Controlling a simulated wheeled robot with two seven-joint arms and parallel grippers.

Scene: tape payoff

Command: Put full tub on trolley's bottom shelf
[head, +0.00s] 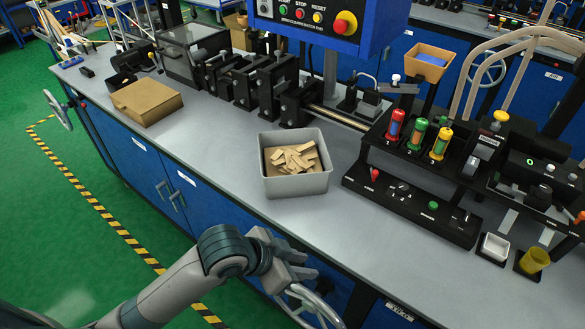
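A grey tub (297,186) full of light brown pieces (290,158) stands upright on the grey bench top, near its front edge. My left gripper (312,273) is in front of the bench, below and apart from the tub, and overlaps a handwheel in the picture. It holds nothing that I can see, and the gap between its fingers is not clear. My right gripper is not in view. I cannot pick out the trolley for sure; blue wheeled or shelved frames show only partly at the upper left.
A cardboard box (146,101) lies left on the bench. Black machine blocks (255,85) stand behind the tub, and a control station with coloured cylinders (418,135) is to its right. A handwheel (318,306) juts from the bench front. Green floor is open at left.

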